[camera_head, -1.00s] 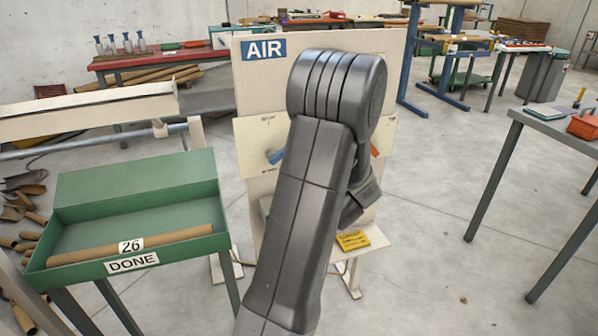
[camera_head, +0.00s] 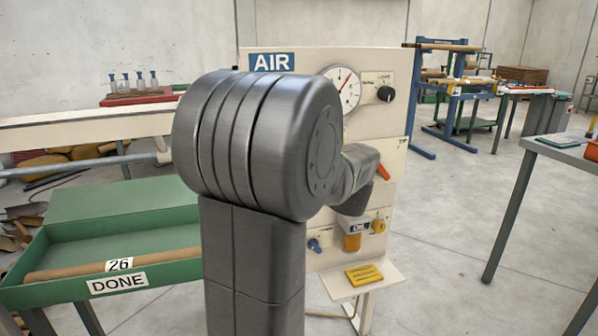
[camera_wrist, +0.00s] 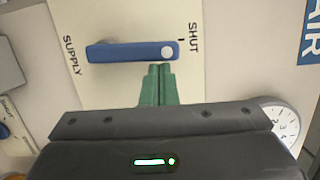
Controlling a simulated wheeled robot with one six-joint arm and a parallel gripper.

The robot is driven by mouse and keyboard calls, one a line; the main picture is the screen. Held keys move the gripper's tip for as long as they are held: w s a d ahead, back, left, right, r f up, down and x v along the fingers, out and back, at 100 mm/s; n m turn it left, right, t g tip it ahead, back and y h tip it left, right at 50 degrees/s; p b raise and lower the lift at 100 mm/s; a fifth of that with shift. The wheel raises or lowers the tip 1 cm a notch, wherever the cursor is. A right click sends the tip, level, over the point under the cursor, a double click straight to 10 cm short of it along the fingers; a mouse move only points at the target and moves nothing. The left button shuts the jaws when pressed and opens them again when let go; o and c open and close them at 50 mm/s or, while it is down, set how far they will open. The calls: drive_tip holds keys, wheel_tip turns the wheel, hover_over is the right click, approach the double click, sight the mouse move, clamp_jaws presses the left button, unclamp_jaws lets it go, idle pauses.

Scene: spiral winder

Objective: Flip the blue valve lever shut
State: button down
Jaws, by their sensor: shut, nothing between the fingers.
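The blue valve lever (camera_wrist: 130,52) is on a cream panel (camera_wrist: 110,20) in the wrist view. It lies level across the picture, with a pale round pivot at its right end. The word SUPPLY stands to its left and SHUT to its upper right, both turned sideways. My gripper (camera_wrist: 160,67) is shut and empty, its green fingertips just below the lever near the pivot end. I cannot tell whether they touch it. In the head view my arm hides the lever and the gripper's tips.
The AIR board (camera_head: 400,60) carries a gauge (camera_head: 342,88), a black knob (camera_head: 385,94), a red lever (camera_head: 383,172), and a blue knob (camera_head: 314,245). A green DONE tray (camera_head: 190,262) stands left.

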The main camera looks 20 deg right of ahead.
drive_tip(key=shift+a+r+n+b, duration=0.1)
drive_tip(key=shift+a+n+b, duration=0.2)
drive_tip(key=shift+n, duration=0.2)
drive_tip(key=shift+r, duration=0.1)
idle(0.3)
